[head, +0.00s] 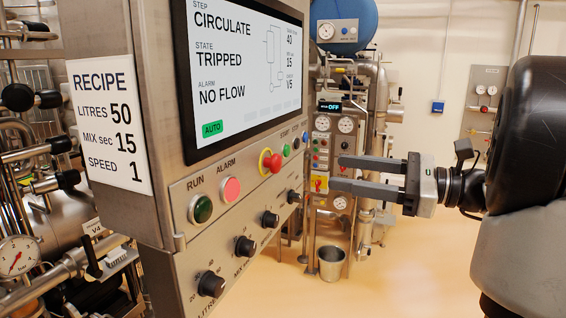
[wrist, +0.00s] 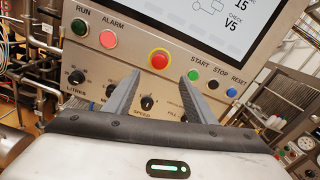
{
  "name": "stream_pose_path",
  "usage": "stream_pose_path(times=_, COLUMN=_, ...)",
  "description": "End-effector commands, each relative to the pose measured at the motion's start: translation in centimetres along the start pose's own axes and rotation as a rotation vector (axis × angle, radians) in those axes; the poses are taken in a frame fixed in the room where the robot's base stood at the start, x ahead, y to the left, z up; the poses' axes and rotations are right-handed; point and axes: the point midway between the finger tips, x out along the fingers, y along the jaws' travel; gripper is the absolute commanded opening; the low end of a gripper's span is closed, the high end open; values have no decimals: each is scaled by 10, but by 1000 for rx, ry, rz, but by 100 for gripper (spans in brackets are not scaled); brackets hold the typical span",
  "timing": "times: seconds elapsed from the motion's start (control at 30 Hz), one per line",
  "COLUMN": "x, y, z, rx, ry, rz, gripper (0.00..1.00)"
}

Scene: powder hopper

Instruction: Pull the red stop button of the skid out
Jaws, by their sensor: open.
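The red stop button (head: 272,163) is a mushroom head on a yellow ring, on the sloped front of the skid's control panel. In the wrist view the red button (wrist: 159,59) sits just beyond the fingertips, roughly midway between them. My gripper (head: 335,174) comes in from the right in the head view, its two dark fingers apart and empty. In the wrist view the open gripper (wrist: 164,74) points at the panel, and the fingers do not touch the button. Whether the button is pressed in or out, I cannot tell.
Beside the button are the green RUN lamp (head: 201,209), the pink ALARM lamp (head: 230,189) and the START button (wrist: 193,76). Black knobs (head: 245,246) stick out below. The screen (head: 245,65) above reads TRIPPED, NO FLOW. A bucket (head: 331,263) stands on the floor behind.

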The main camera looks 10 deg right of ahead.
Motion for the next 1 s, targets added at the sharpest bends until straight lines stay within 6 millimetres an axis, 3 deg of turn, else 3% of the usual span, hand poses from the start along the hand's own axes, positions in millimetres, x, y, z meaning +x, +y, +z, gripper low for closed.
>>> stream_pose_path(times=0.3, x=73, y=1, z=1, rx=0, ry=0, rz=5, gripper=50)
stream_pose_path(times=0.5, x=109, y=1, z=1, rx=0, ry=1, rz=4, gripper=50)
stream_pose_path(times=0.7, x=129, y=1, z=0, rx=-1, ry=1, rz=3, gripper=50)
stream_pose_path(times=1.0, x=133, y=1, z=0, rx=-2, ry=2, rz=1, gripper=50)
